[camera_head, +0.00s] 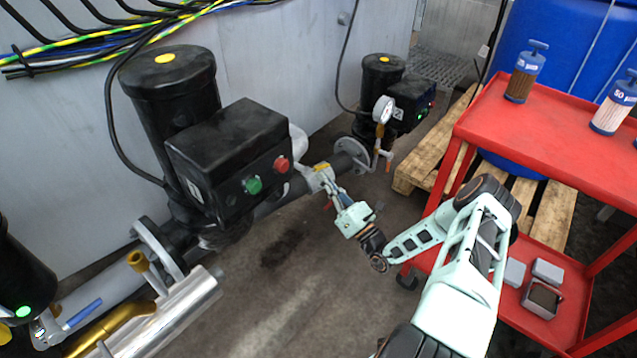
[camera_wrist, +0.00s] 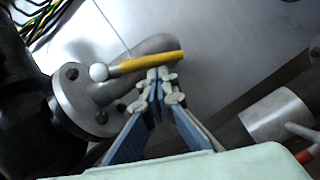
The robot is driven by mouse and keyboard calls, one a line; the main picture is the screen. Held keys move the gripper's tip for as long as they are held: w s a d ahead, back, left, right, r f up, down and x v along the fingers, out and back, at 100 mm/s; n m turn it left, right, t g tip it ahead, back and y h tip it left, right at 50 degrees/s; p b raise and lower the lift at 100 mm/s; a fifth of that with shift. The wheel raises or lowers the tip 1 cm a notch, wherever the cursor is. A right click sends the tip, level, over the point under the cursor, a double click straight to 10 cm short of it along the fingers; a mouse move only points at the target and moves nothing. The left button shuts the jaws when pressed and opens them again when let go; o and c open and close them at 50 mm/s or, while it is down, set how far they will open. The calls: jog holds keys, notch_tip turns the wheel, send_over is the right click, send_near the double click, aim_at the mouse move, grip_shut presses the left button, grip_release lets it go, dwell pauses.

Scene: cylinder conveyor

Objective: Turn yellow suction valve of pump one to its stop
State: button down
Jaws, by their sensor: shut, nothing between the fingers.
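The yellow valve handle (camera_wrist: 150,63) lies nearly level in the wrist view, slightly raised at its right end. A round pale knob sits at its left end, over a grey flange with bolts. My gripper (camera_wrist: 159,76) is shut and empty, its fingertips just below the handle's right half. I cannot tell whether they touch it. In the head view the handle (camera_head: 322,166) is a small yellow patch on the pipe, at the tip of my gripper (camera_head: 322,180). The large black pump (camera_head: 168,110) stands to its left. No label shows which pump is pump one.
A blue valve handle (camera_head: 83,314) is at lower left. A red cart (camera_head: 540,125) and wooden pallet (camera_head: 420,165) stand right. Bare floor (camera_head: 290,270) lies below the pipe.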

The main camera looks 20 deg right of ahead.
jog(key=shift+w+d+r+n+y, duration=0.3)
jog(key=shift+d+r+n, duration=0.1)
jog(key=shift+r+n, duration=0.3)
jog(key=shift+w+d+r+n+y, duration=0.2)
jog(key=shift+d+r+n+y, duration=0.15)
jog(key=shift+r+n, duration=0.3)
jog(key=shift+r, duration=0.1)
jog(key=s+d+f+b, duration=0.1)
jog(key=s+d+f, duration=0.3)
jog(key=s+f, duration=0.2)
notch_tip(320, 180, down, 2)
jog(key=shift+s+d+f+g, duration=0.25)
jog(key=shift+s+d+g, duration=0.05)
jog(key=shift+s+d, duration=0.1)
